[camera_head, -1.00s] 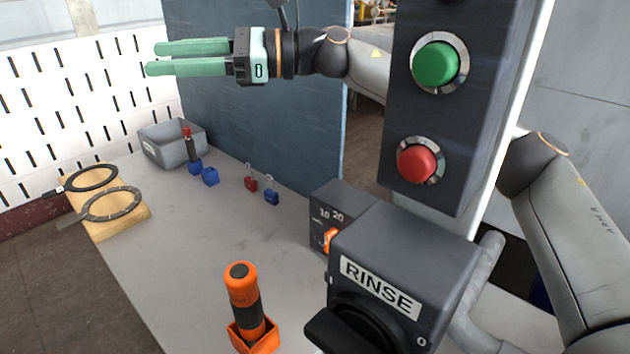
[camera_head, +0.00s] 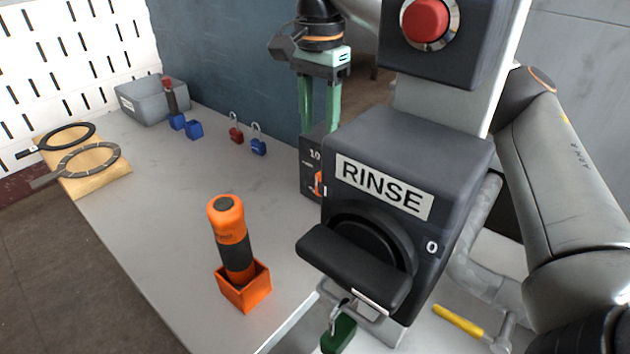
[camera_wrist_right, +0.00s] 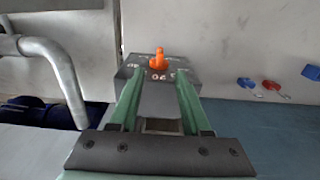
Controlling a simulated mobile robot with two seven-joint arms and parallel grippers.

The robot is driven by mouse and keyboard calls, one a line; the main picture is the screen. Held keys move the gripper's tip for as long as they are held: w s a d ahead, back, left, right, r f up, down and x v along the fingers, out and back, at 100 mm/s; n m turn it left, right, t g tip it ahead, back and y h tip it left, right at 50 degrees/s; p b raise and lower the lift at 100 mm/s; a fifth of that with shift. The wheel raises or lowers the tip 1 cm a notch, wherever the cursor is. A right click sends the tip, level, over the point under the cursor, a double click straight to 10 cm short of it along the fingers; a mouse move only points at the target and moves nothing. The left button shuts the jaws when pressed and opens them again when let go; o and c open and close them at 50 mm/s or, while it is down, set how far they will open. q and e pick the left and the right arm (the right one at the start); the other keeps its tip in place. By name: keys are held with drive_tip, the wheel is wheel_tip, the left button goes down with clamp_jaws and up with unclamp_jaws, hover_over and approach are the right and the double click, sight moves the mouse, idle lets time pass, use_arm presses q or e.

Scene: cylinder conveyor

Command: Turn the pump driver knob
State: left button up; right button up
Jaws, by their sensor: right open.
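The small dark grey dial box (camera_head: 309,165) stands behind the RINSE box in the head view, which hides much of it. A little of its orange knob (camera_head: 319,183) shows beside its number marks. In the right wrist view the orange knob (camera_wrist_right: 158,61) stands up from the box, just beyond the fingertips and roughly centred between them. My right gripper (camera_head: 319,130) points down over the dial box with its green fingers apart; it also shows open and empty in the right wrist view (camera_wrist_right: 158,80). Whether a finger touches the box is unclear. My left gripper is not in view.
The RINSE box (camera_head: 440,160) with a black handle (camera_head: 355,265) stands close in front, below a red button (camera_head: 425,20). An orange-black tool (camera_head: 233,235) stands in an orange holder.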

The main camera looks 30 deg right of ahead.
wheel_tip(320, 180, down, 10)
drive_tip(key=b, duration=0.3)
drive_tip(key=shift+r, duration=0.1)
drive_tip(key=shift+f, duration=0.75)
clamp_jaws()
